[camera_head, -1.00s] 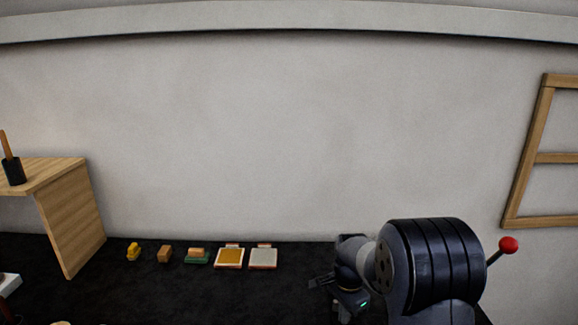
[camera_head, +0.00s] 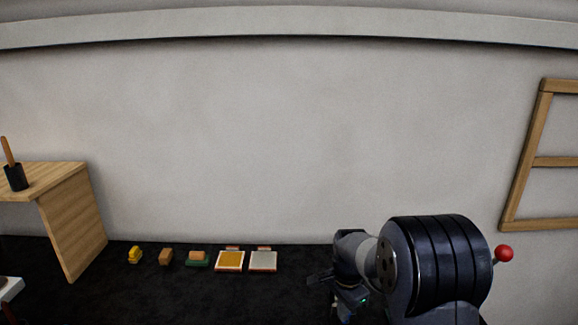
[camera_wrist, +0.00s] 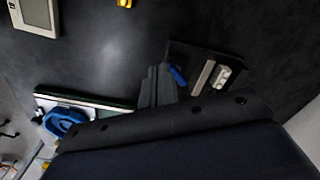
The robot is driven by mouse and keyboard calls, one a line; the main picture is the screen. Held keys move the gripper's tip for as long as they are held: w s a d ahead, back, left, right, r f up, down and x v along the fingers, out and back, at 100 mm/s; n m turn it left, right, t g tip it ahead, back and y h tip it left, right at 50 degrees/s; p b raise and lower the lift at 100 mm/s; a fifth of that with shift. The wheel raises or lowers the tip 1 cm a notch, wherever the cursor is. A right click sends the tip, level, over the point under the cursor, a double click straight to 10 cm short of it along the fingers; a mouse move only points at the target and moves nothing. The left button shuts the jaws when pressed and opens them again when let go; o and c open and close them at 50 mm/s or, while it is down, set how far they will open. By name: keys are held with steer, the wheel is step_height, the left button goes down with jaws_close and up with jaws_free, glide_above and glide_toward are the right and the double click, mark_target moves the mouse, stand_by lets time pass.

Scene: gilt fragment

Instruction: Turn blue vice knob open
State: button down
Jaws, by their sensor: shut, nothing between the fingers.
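A small blue knob-like part (camera_wrist: 178,74) shows in the wrist view, at the left end of a dark block with pale metal bars (camera_wrist: 203,76) that looks like the vice. My gripper (camera_wrist: 158,72) is shut and empty, its fingertips just left of the blue part in the picture. I cannot tell whether they touch it. In the head view my gripper (camera_head: 319,278) is low over the dark bench, partly hidden by my arm. The vice and its knob do not show there.
A blue ring-shaped object (camera_wrist: 64,122) lies by a pale-edged board at the wrist view's lower left. A grey device (camera_wrist: 36,15) is at its upper left. Small blocks and two framed tiles (camera_head: 230,261) line the bench beside a wooden shelf (camera_head: 72,225). Bare bench lies between.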

step_height(320, 180, up, 3)
steer(key=shift+f+p, duration=0.2)
steer(key=shift+p, duration=0.4)
steer(key=f+n+b, duration=0.1)
steer(key=f+n, duration=0.1)
steer(key=f+n+b, duration=0.1)
steer(key=f+n, duration=0.1)
steer(key=f+n+b, duration=0.1)
steer(key=f+n, duration=0.1)
steer(key=shift+w+f, duration=0.1)
steer(key=shift+w, duration=0.15)
stand_by(0.5)
steer(key=shift+w+d, duration=0.2)
steer(key=shift+w, duration=0.05)
stand_by(0.5)
